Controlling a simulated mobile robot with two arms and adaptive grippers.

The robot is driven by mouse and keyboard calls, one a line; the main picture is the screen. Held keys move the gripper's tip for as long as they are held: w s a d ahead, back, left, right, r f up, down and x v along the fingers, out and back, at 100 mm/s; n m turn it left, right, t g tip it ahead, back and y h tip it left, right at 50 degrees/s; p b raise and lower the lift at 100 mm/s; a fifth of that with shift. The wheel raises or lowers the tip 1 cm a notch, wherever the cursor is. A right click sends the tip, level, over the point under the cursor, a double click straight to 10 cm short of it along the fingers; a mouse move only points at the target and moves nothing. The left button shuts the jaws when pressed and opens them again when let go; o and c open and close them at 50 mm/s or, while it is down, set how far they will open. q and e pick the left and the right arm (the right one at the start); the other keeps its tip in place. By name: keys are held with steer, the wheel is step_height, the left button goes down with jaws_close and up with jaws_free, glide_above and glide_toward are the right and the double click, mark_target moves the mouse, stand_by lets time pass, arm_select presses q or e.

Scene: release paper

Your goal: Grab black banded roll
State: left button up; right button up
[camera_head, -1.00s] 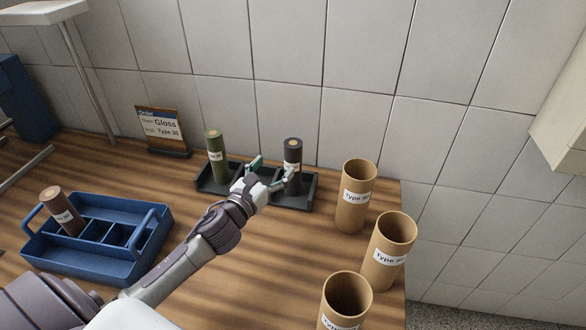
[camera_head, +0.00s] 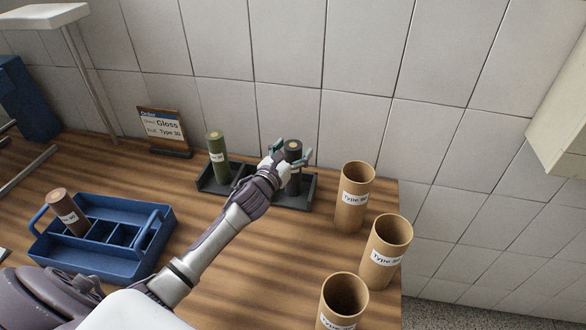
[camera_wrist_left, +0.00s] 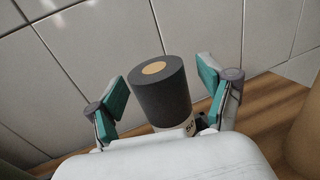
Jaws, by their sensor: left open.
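The black banded roll (camera_head: 293,151) stands upright in the right part of a dark tray (camera_head: 309,193) near the wall. It has a white label band and a tan core at its top. My left gripper (camera_head: 292,153) is open, with its teal-padded fingers on either side of the roll near its top. In the left wrist view the roll (camera_wrist_left: 161,92) stands between the two spread fingers, with a visible gap on each side. The gripper and wrist hide part of the roll and tray in the head view. My right gripper is not in view.
A green roll (camera_head: 219,158) stands in the tray's left part. A blue caddy (camera_head: 100,262) holds a brown roll (camera_head: 66,212). Open cardboard tubes (camera_head: 354,197) stand along the table's right side. An order sign (camera_head: 164,131) stands by the tiled wall.

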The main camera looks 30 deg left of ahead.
arm_select(q)
jaws_close()
stand_by(0.4)
